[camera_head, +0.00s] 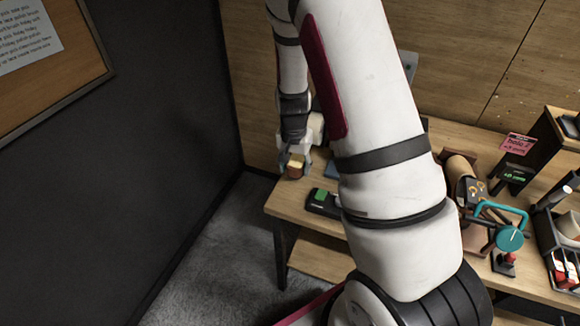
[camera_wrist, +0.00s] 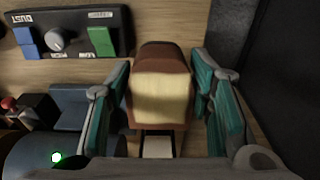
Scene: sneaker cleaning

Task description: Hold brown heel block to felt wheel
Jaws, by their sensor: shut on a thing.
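A brown heel block (camera_wrist: 158,55) with a pale cream face sits between the two teal-padded fingers of my gripper (camera_wrist: 163,96) in the wrist view. The fingers are shut on its sides. In the head view my gripper (camera_head: 297,157) holds the block (camera_head: 295,168) above the left end of the wooden bench, clear of the bench surface in that picture. I cannot make out the felt wheel for certain in either view. A blue-grey rounded machine housing (camera_wrist: 62,153) with a green light is at the lower left of the wrist view.
A control box (camera_wrist: 68,35) with a knob and blue and green buttons is at the upper left of the wrist view; it also shows on the bench (camera_head: 322,203). A tan roll (camera_head: 460,168) and teal-handled tool (camera_head: 509,238) stand right. A dark wall (camera_head: 150,130) borders the left.

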